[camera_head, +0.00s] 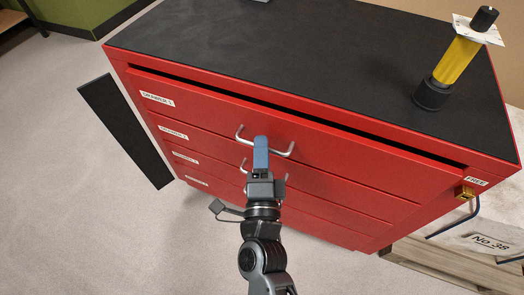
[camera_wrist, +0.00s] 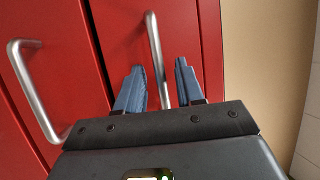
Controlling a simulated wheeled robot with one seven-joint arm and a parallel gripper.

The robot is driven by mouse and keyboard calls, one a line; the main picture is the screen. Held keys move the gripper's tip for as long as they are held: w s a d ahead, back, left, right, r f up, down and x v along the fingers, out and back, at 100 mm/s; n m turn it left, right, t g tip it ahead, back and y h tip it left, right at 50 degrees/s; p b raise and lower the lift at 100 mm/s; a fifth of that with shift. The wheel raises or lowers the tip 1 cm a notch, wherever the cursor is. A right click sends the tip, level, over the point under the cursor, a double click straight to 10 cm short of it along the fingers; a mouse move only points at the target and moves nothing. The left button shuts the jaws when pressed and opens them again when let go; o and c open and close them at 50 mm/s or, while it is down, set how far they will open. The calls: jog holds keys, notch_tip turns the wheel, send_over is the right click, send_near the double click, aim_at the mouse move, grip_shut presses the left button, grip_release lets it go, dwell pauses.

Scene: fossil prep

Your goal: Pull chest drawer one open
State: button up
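The red chest has a top drawer labelled "DRAWER 1" (camera_head: 200,108) with a silver bar handle (camera_head: 283,153). A narrow dark gap runs along the drawer's upper edge. My gripper (camera_head: 261,142) is at this handle, its blue fingers pointing at the drawer front. In the wrist view my gripper (camera_wrist: 159,72) is open, and the handle (camera_wrist: 152,38) passes between the two separated fingers. I cannot tell whether either finger touches the bar. The handle of the drawer below (camera_wrist: 35,100) shows at the left of the wrist view.
A yellow-and-black tool (camera_head: 457,60) stands on the black chest top (camera_head: 270,40). A brass latch (camera_head: 465,192) sits by a "FREE" label at the right. A crate marked "No 38" (camera_head: 490,243) is at the right. A dark panel (camera_head: 125,130) is left; floor there is clear.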

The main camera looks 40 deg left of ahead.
jog(key=shift+c, duration=0.5)
grip_shut()
